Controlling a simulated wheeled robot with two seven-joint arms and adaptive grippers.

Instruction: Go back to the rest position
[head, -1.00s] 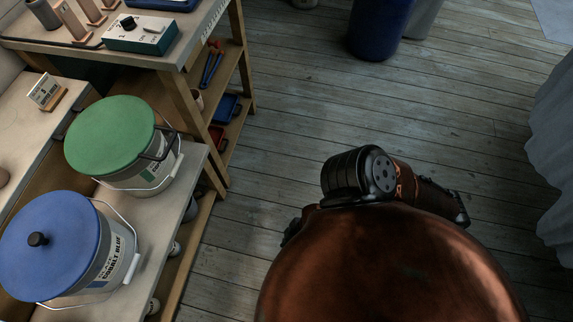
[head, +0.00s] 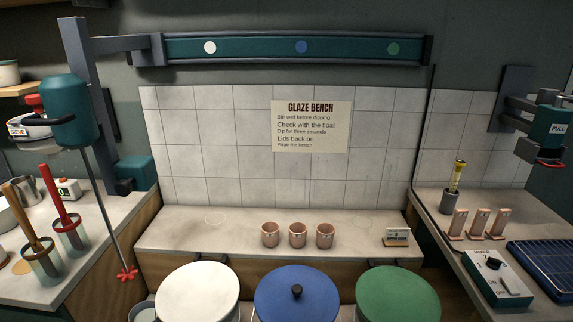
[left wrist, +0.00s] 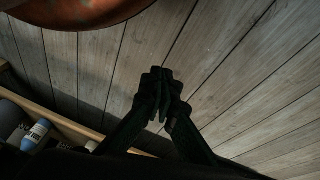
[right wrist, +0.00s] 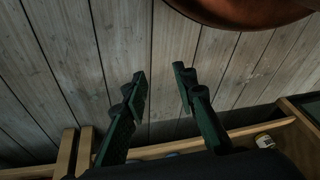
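My left gripper (left wrist: 163,95) shows in the left wrist view over the plank floor; its fingertips are together, with nothing seen between them. My right gripper (right wrist: 159,90) shows in the right wrist view, its fingers apart and empty over the floor. Neither gripper shows in the head view. Three lidded buckets stand in a row at the bottom of the head view: white (head: 198,294), blue (head: 297,293) and green (head: 397,295). All three lids are on.
Three pink cups (head: 297,235) stand on the back bench (head: 180,238). A stirrer (head: 128,274) hangs at the left beside pots of tools. A control box (head: 497,279) and blue tray (head: 548,268) are at the right. Wooden shelf edges run near both grippers.

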